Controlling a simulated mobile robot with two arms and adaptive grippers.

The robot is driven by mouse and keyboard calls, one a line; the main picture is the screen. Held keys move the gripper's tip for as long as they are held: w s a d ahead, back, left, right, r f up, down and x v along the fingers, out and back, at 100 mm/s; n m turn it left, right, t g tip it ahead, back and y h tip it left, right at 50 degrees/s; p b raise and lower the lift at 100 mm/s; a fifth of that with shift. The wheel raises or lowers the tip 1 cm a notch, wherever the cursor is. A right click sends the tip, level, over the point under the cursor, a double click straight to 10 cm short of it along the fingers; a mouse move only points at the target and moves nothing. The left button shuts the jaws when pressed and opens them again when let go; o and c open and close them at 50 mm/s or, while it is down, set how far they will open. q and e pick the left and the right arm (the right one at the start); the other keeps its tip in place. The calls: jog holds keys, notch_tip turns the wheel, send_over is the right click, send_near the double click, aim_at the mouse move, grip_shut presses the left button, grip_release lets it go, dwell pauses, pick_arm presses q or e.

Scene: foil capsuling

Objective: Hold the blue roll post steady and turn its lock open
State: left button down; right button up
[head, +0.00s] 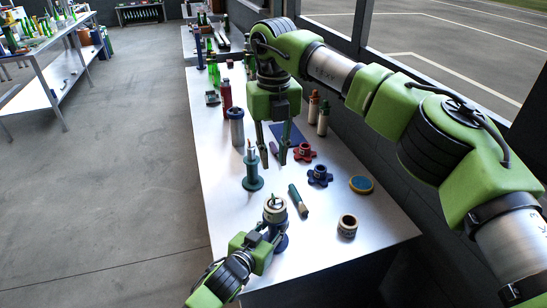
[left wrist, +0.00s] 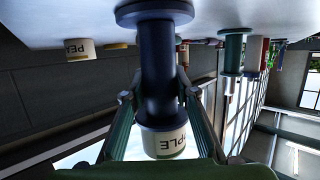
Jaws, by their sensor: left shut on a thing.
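The blue roll post (head: 282,242) stands upright near the front edge of the table. It carries a cream labelled roll (head: 274,209), with a small greenish piece on top; I cannot tell how the lock is turned. My left gripper (head: 267,234) is shut around the post below the roll. In the left wrist view, upside down, the blue post (left wrist: 157,65) is between its fingers, with the roll (left wrist: 163,141) at the lower end. My right gripper (head: 274,156) hangs open and empty, fingers pointing down, farther back and above the table.
A green post (head: 252,182) stands behind the blue one. A green-handled tool (head: 298,200), a loose roll (head: 347,226), a blue star knob (head: 320,176), a red star knob (head: 303,152) and a yellow-rimmed disc (head: 361,185) lie to the right. Bottles stand farther back.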

pick_arm(q)
jog(key=shift+f, duration=0.15)
jog(key=c, duration=1.6)
grip_release()
jog(key=shift+o, duration=0.2)
